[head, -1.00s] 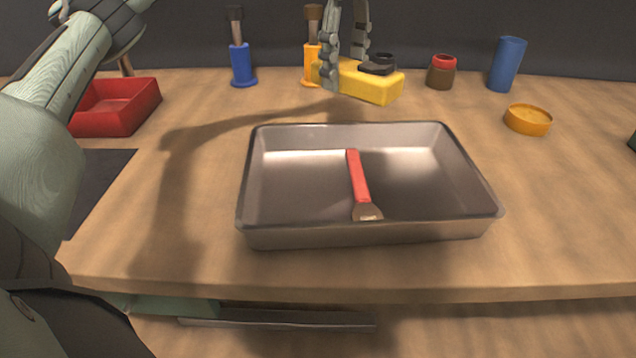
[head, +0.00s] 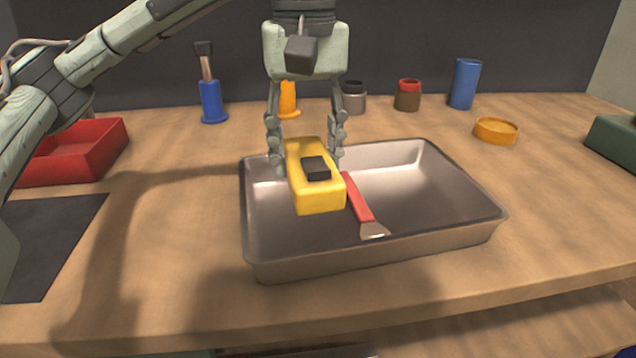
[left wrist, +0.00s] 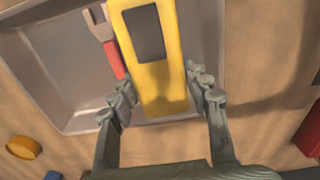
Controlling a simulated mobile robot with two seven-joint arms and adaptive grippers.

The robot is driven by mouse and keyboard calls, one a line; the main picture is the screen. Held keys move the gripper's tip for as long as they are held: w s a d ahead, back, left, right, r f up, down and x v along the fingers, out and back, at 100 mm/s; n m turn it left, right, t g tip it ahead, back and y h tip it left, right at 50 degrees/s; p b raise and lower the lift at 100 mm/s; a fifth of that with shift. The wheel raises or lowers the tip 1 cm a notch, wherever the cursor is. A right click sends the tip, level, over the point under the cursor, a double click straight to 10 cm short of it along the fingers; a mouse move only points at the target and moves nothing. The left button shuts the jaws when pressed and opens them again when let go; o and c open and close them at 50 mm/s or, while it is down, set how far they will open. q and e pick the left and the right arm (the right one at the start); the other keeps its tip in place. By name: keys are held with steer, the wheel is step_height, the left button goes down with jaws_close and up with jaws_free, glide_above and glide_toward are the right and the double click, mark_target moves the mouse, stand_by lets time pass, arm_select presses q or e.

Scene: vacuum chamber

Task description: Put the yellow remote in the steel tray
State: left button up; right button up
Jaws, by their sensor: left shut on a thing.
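The yellow remote (head: 316,197), with a black patch on its top, is held between the fingers of my left gripper (head: 305,158). In the head view it hangs over the left part of the steel tray (head: 430,185). It appears to be above the tray floor; the exact height is hard to tell. In the left wrist view the yellow remote (left wrist: 165,80) lies between the two fingers of my left gripper (left wrist: 158,92), with the steel tray (left wrist: 55,75) behind it. My right gripper is not in view.
A red-handled scraper (head: 359,203) lies in the tray, right of the remote. A red bin (head: 75,155) and dark mat (head: 45,240) are at left. A blue holder (head: 211,102), jars (head: 407,96), a blue cylinder (head: 465,84) and an orange dish (head: 496,130) stand behind.

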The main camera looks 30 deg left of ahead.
mark_target(311, 153)
arm_select(q)
steer(key=w+f, duration=0.1)
steer(key=w+a+f, duration=0.1)
steer(key=w, duration=0.2)
steer(key=shift+w+a+f, duration=0.25)
steer(key=shift+a+f, duration=0.1)
steer(key=shift+f, duration=2.05)
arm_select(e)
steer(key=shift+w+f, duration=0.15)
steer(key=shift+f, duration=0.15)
arm_select(q)
steer(key=shift+f, duration=0.15)
